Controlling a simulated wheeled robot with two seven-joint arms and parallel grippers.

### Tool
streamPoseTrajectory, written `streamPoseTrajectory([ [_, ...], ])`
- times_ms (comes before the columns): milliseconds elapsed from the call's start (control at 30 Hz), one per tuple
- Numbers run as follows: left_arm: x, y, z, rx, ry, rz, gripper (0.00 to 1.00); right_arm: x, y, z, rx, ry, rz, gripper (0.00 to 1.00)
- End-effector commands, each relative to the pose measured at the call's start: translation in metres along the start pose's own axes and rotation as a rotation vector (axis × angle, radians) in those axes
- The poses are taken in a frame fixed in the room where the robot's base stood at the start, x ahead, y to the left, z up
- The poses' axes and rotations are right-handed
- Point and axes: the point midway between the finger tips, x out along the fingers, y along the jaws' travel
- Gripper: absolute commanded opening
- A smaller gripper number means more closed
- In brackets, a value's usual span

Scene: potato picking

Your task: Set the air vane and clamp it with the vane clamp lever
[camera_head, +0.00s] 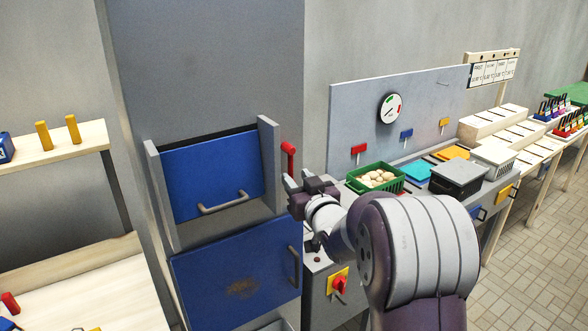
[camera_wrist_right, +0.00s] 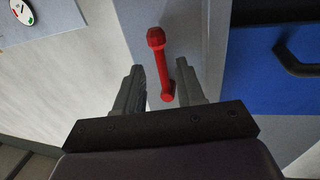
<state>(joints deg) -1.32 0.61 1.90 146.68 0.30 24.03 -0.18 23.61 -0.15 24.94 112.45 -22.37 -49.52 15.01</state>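A red lever (camera_head: 288,157), apparently the vane clamp lever, stands upright on the right side of the grey cabinet. In the right wrist view the lever (camera_wrist_right: 160,62) has a round knob at one end. My right gripper (camera_head: 297,180) is just below and beside the lever in the head view. In the wrist view its open fingers (camera_wrist_right: 157,75) are on either side of the lever, with a gap to each; contact does not show. A blue panel (camera_head: 205,170) with a grey handle, possibly the air vane, sits tilted in the upper cabinet opening. My left gripper is out of view.
A lower blue door (camera_head: 235,275) with a handle is below the panel. A red-yellow switch (camera_head: 339,284) is on the grey box below my right arm. A green crate (camera_head: 399,185) of potatoes and a dark lidded bin (camera_head: 458,178) stand at right. A round gauge (camera_head: 390,108) hangs behind.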

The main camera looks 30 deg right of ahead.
Motion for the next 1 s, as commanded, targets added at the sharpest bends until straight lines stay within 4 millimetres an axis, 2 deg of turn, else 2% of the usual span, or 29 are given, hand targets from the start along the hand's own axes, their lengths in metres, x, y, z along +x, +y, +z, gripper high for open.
streamPoseTrajectory([
  [100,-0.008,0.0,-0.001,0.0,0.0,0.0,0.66,0.015,-0.001,-0.002,0.0,-0.001,-0.002,0.38],
  [200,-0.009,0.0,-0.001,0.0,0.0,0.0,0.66,0.023,0.0,-0.001,-0.001,0.0,-0.001,0.38],
  [500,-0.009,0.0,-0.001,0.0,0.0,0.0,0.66,0.026,0.0,0.001,-0.001,-0.001,0.0,0.38],
  [533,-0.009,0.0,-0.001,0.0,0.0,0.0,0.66,0.026,0.0,0.001,-0.001,-0.001,0.0,0.35],
  [633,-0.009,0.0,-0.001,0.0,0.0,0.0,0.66,0.026,0.0,0.001,-0.001,-0.001,0.0,0.03],
  [667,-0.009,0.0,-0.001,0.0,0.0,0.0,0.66,0.026,0.0,0.001,-0.001,-0.001,0.0,0.0],
  [1000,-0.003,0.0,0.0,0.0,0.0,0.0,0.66,0.026,0.001,0.003,-0.021,0.004,0.0,0.0],
])
